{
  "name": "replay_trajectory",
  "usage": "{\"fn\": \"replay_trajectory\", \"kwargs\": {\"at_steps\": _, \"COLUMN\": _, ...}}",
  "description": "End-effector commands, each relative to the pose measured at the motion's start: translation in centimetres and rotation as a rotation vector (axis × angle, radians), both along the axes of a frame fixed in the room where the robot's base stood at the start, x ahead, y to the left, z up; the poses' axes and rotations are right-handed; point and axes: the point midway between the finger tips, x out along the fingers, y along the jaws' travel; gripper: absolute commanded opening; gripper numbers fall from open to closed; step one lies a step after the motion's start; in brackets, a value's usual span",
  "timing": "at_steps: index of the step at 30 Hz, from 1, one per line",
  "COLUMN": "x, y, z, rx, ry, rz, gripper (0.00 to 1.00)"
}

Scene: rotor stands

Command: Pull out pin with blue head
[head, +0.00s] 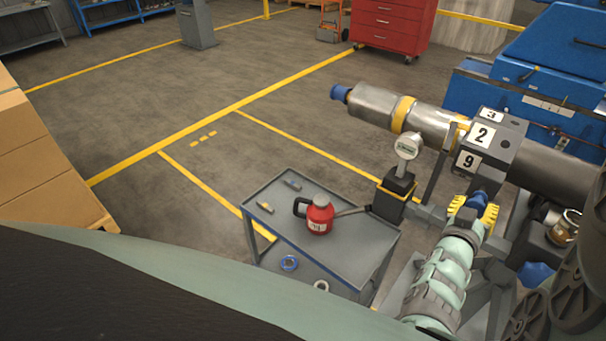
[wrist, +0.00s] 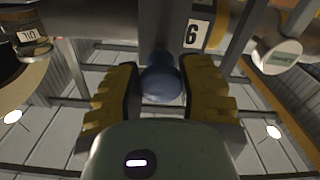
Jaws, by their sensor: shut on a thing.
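The pin's round blue head (head: 479,200) is below the grey block (head: 510,143) that carries labels 3, 2 and 9. My gripper (head: 474,207) is shut on this blue head, with its yellow pads on either side. In the wrist view the blue head (wrist: 160,84) sits between the yellow pads of my gripper (wrist: 160,95), in front of a dark grey post. A label 9 (wrist: 191,34) shows just above and right of it. The pin's shank is hidden.
A metal rotor shaft (head: 375,105) with a blue tip lies across the stand. A round gauge (head: 408,146) stands left of the block. A grey cart (head: 345,255) with a red can (head: 319,216) is to the left.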

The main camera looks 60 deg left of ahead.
Motion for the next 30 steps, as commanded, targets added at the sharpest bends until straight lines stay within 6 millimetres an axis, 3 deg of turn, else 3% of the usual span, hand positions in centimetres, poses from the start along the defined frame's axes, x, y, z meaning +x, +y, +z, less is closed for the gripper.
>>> {"fn": "replay_trajectory", "kwargs": {"at_steps": 1, "x": -0.1, "y": 0.1, "z": 0.2, "rx": 0.002, "ry": -0.005, "rz": 0.003, "gripper": 0.0}}
{"fn": "replay_trajectory", "kwargs": {"at_steps": 2, "x": -0.1, "y": 0.1, "z": 0.2, "rx": 0.002, "ry": -0.005, "rz": 0.003, "gripper": 0.42}}
{"fn": "replay_trajectory", "kwargs": {"at_steps": 10, "x": -0.1, "y": 0.1, "z": 0.1, "rx": 0.001, "ry": -0.004, "rz": 0.002, "gripper": 0.7}}
{"fn": "replay_trajectory", "kwargs": {"at_steps": 22, "x": -0.6, "y": 0.0, "z": 0.1, "rx": 0.001, "ry": -0.003, "rz": 0.002, "gripper": 0.72}}
{"fn": "replay_trajectory", "kwargs": {"at_steps": 30, "x": -4.2, "y": -1.0, "z": -0.1, "rx": 0.001, "ry": 0.001, "rz": 0.004, "gripper": 0.72}}
